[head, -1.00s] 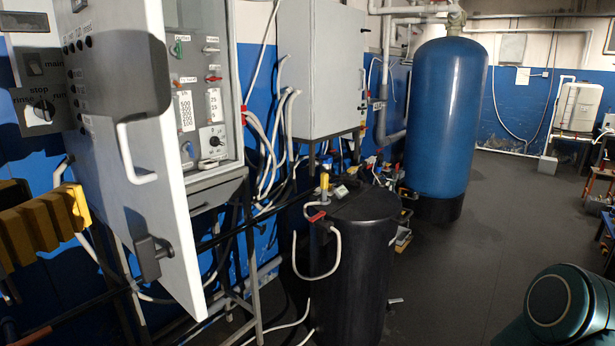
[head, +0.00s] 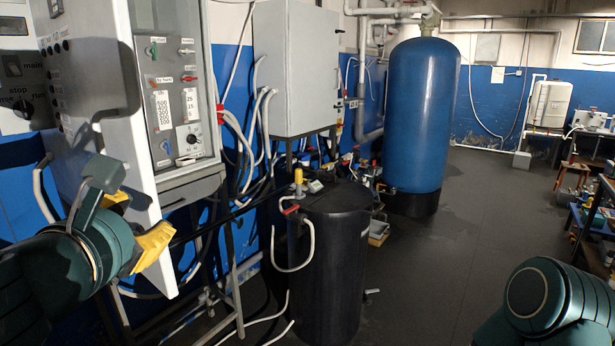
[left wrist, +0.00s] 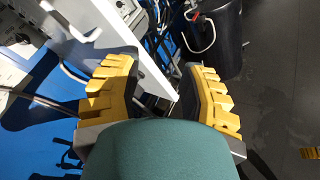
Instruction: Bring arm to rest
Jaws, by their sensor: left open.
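My left gripper (head: 137,222) is at the lower left of the head view, beside the open white cabinet door (head: 140,165). Its yellow-padded fingers are spread apart and hold nothing. One finger overlaps the door's lower part in the picture; I cannot tell whether they touch. In the left wrist view the open gripper (left wrist: 163,88) has empty space between its fingers, with the door's edge and floor beyond. My green left forearm comes in from the lower left. My right arm (head: 548,300) shows at the lower right, but its gripper is not visible.
A black tank (head: 335,255) with hoses stands right of the door. A tall blue tank (head: 422,115) and a grey wall box (head: 293,70) are behind it. A shelf (head: 603,210) stands at the right edge. The dark floor (head: 455,250) between is clear.

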